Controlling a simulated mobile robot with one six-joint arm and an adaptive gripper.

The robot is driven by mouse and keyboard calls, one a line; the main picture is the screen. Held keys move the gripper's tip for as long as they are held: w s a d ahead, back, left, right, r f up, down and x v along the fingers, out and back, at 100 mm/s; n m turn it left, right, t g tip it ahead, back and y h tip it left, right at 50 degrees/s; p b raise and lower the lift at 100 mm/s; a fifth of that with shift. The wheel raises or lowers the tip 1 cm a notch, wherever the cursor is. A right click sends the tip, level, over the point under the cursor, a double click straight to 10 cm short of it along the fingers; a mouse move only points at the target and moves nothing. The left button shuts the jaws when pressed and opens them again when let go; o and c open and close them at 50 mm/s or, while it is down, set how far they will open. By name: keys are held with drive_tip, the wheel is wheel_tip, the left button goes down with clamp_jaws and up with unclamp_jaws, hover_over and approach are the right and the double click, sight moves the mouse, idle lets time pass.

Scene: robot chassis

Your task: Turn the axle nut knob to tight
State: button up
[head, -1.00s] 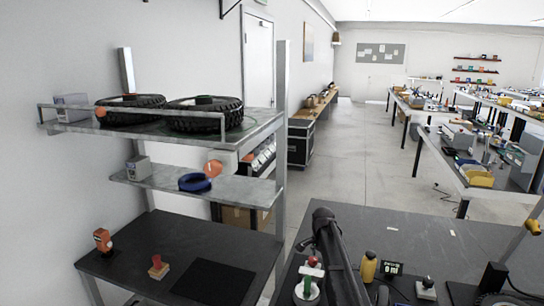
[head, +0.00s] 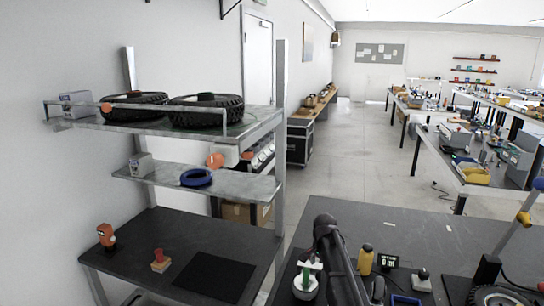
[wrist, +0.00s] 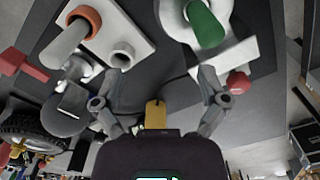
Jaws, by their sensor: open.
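In the wrist view my gripper (wrist: 160,78) is open and empty, its two fingers spread. Ahead of it a green cylinder (wrist: 207,22) stands out from a white round part, to the upper right. An orange ring (wrist: 82,20) and a white tube sit on a white plate to the upper left. A small red knob (wrist: 239,82) lies just right of the right finger. I cannot tell which part is the axle nut knob. In the head view a green handle on a white round part (head: 306,284) is beside my arm, whose end is hidden.
A dark bench top (head: 440,235) spreads to the right, with a yellow bottle (head: 366,260), a small display (head: 388,261) and a wheel (head: 497,298). A tire also shows in the wrist view (wrist: 30,135). A shelf (head: 150,128) with tires stands left.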

drive_tip(key=s+f+n+b, duration=0.2)
drive_tip(key=s+n, duration=0.3)
drive_tip(key=s, duration=0.7)
drive_tip(key=s+f+n+b, duration=0.2)
drive_tip(key=s+n, duration=0.3)
drive_tip(key=s, duration=0.8)
drive_tip(key=shift+a, duration=0.15)
